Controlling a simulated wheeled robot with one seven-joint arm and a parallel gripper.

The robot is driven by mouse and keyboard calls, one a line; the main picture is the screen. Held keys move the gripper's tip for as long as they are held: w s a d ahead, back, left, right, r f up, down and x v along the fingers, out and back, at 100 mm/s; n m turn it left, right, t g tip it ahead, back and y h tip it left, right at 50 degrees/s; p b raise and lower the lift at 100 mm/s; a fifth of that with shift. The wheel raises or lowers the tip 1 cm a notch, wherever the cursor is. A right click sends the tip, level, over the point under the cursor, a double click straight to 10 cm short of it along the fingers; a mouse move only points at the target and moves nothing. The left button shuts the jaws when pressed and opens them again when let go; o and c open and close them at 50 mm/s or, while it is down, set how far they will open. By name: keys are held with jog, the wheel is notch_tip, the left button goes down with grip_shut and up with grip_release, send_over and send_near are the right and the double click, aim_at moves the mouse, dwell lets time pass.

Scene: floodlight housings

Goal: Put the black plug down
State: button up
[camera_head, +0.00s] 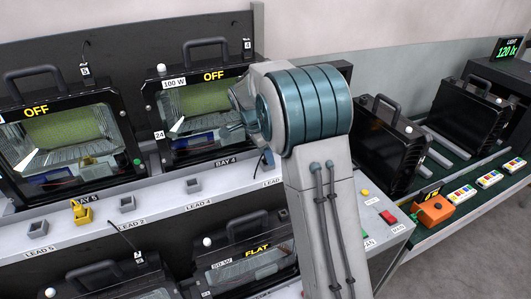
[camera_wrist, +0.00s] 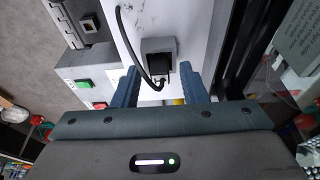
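The black plug (camera_wrist: 161,68) sits in a grey holder (camera_wrist: 157,45) on a white shelf in the wrist view, with its black cable (camera_wrist: 124,45) looping up to the left. My gripper (camera_wrist: 159,72) has its two blue fingers spread, one to each side of the plug. Gaps show between the fingers and the plug, so the gripper is open and holds nothing. In the head view my arm covers most of this area, and I cannot make out the plug there.
The white shelf (camera_head: 160,199) carries several grey holders, one with a yellow plug (camera_head: 81,211). Floodlight housings stand behind it, including one at bay 4 (camera_head: 206,112) marked OFF. Red button (camera_head: 388,217) and orange box (camera_head: 433,210) are at right.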

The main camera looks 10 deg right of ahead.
jog(key=w+b+v, duration=0.1)
jog(key=b+v, duration=0.1)
jog(key=v, duration=1)
jog(key=s+d+n+t+y, duration=0.1)
jog(key=s+d+n+y, duration=0.15)
jog(key=s+n, duration=0.85)
jog(key=s+f+n, duration=0.2)
jog(key=s+f, duration=0.1)
jog(key=s, duration=0.7)
jog(key=s+f+n+t, duration=0.1)
jog(key=s+f+n, duration=0.2)
jog(key=s, duration=0.7)
jog(key=shift+s+d+f+t+y+p, duration=0.3)
jog(key=shift+f+y, duration=0.05)
jog(key=shift+f, duration=0.1)
jog(key=shift+d, duration=0.1)
